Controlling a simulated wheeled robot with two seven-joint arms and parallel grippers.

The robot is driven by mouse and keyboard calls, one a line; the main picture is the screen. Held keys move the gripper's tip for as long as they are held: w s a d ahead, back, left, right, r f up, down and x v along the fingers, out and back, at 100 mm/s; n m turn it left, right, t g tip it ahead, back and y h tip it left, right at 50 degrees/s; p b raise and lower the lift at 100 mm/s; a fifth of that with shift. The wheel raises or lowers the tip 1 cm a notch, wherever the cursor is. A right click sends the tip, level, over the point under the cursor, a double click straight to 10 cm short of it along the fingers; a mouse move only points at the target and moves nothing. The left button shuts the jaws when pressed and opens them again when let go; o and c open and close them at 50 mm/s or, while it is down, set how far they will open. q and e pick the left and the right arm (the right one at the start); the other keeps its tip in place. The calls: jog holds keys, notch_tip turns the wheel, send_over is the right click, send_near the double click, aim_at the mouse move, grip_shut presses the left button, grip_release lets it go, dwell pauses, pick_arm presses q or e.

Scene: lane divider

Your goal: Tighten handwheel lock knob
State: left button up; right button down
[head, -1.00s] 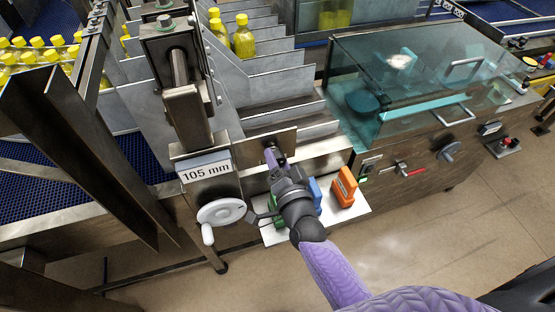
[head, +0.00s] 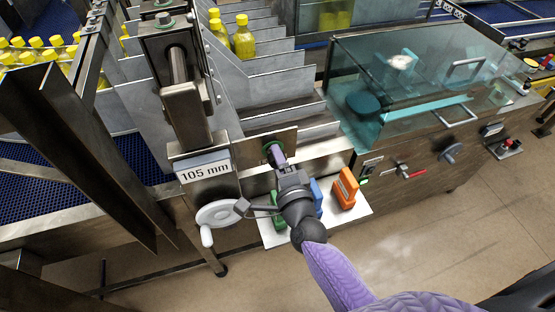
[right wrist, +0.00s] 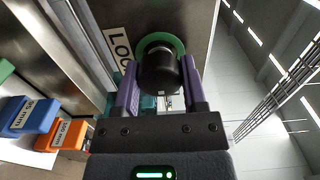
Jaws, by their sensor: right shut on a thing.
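The lock knob (right wrist: 158,70) is a black round knob in the right wrist view, with a green ring (right wrist: 176,44) behind it on a metal plate. The plate carries a label that is partly hidden and starts with "LO". My right gripper (right wrist: 160,88) has its two purple fingers on either side of the knob and is shut on it. In the head view, the right gripper (head: 279,158) reaches the plate, and its fingers hide most of the knob. The white handwheel (head: 220,212) is left of the gripper, below the "105 mm" display (head: 205,172). My left gripper is not in view.
A white shelf (head: 345,220) below the gripper holds green (head: 278,219), blue (head: 316,190) and orange (head: 346,188) blocks. Metal divider plates with yellow bottles (head: 244,40) stand behind. A transparent cover (head: 400,75) is at right.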

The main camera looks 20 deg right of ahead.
jog(key=shift+f, duration=0.15)
dwell(0.3)
jog(key=shift+c, duration=0.7)
grip_release()
jog(key=shift+s, duration=0.1)
jog(key=s, duration=1)
jog(key=shift+d+b, duration=0.2)
jog(key=shift+b, duration=0.2)
